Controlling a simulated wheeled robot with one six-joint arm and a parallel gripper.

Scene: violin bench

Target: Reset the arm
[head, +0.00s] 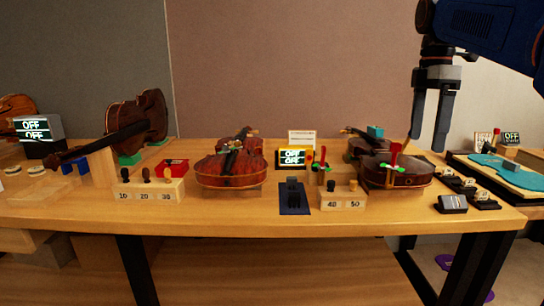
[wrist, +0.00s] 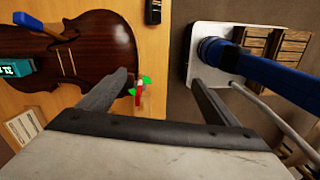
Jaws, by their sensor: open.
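My gripper (head: 431,112) is open and empty in the head view. It hangs with fingers pointing down at the upper right, above the right part of the wooden bench (head: 240,216). In the wrist view its two fingers (wrist: 165,88) are spread apart with nothing between them but a view of the bench edge and floor. A violin (head: 398,172) lies on the bench below and left of the gripper in the head view, with a red and green item on it. A violin body (wrist: 95,50) also shows at upper left in the wrist view, beside one finger.
More violins stand along the bench, one at centre (head: 231,168) and one propped up at left (head: 140,122). Numbered wooden blocks (head: 150,190) hold small tools. Small dark items and a teal board (head: 505,172) sit at the right. Space around the raised gripper looks clear.

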